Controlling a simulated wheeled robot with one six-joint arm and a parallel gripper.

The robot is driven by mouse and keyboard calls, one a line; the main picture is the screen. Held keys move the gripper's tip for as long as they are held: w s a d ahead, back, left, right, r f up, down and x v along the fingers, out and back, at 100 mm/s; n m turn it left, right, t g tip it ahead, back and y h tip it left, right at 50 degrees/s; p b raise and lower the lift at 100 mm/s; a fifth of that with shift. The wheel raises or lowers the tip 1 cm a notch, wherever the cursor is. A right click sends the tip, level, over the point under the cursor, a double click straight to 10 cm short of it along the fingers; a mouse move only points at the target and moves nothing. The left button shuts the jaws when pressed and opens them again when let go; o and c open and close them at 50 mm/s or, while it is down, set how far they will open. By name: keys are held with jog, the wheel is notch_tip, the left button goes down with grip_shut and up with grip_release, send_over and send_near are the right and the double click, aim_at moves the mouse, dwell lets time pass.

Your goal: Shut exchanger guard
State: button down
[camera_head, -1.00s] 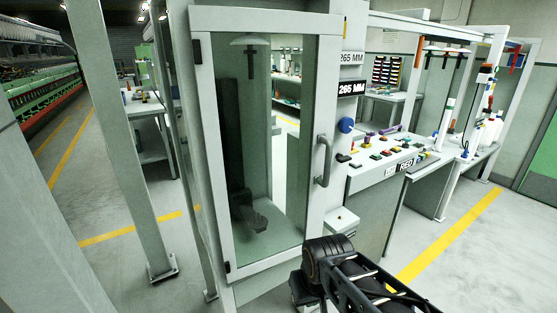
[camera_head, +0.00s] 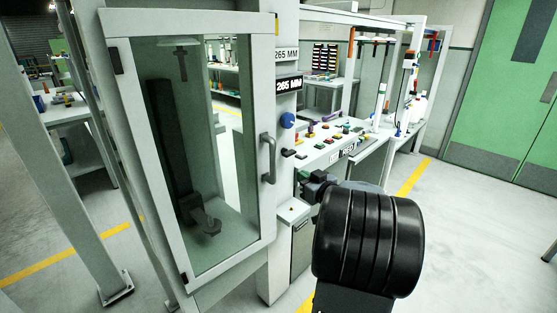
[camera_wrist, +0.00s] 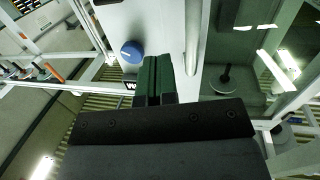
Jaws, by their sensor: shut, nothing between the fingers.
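The exchanger guard (camera_head: 226,150) is a tall glass door in a pale grey frame, left of centre in the head view. Its hinges are on the left edge. A grey D-shaped handle (camera_head: 271,158) is on its right edge. I cannot tell for sure whether a gap stands between that edge and the cabinet post. In the wrist view my gripper (camera_wrist: 158,62) is shut and empty, with dark green fingers. A pale vertical bar (camera_wrist: 193,38), likely the handle, runs just right of the fingers; contact does not show. In the head view my black arm link hides much of the gripper.
A grey box (camera_head: 293,211) sits low beside the guard. Floor at the right is clear towards green doors (camera_head: 520,90).

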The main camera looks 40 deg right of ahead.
jog(key=w+y+p, duration=0.1)
jog(key=w, duration=1.1)
jog(key=shift+w+a+n+t+y, duration=0.2)
jog(key=shift+a+n+t+y, duration=0.1)
